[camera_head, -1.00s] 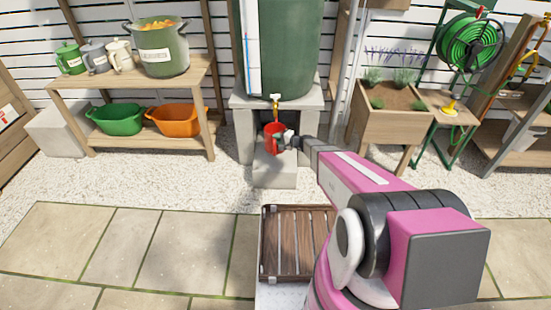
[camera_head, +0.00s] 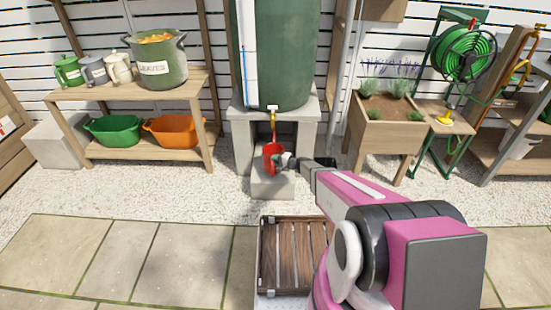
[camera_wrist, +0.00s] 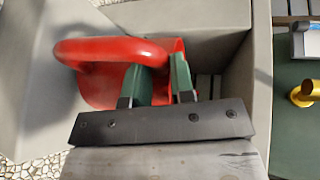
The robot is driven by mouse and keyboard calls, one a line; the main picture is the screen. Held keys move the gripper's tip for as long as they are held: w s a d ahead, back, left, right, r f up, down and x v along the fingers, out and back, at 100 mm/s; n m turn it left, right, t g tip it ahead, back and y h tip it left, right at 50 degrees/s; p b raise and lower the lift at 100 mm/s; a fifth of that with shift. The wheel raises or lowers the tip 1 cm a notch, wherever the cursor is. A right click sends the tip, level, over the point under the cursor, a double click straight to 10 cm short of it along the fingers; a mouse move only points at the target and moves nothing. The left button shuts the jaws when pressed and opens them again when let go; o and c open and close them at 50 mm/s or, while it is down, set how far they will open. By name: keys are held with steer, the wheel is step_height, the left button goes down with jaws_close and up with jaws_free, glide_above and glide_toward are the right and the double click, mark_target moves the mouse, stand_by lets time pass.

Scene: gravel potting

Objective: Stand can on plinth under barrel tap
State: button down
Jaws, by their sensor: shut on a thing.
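A red can (camera_head: 271,156) is at the block plinth (camera_head: 273,186), below the brass tap (camera_head: 274,122) of the green barrel (camera_head: 278,60). It looks upright, with its base at or just above the plinth's top; I cannot tell whether they touch. My gripper (camera_head: 287,160) reaches in from the right and is shut on the can's handle. In the wrist view the two green fingers of my gripper (camera_wrist: 163,85) close on the red handle (camera_wrist: 110,52). The gold tap (camera_wrist: 305,93) shows at the right edge. The can's base is hidden there.
Grey blocks (camera_head: 306,138) carry the barrel on both sides of the plinth. A wooden planter (camera_head: 388,140) stands to the right. A bench (camera_head: 140,152) with a pot and tubs stands left. A slatted wooden tray (camera_head: 290,262) is in front. Gravel around the plinth is open.

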steer(key=shift+f, duration=1.4)
steer(key=c, duration=1)
jaws_free()
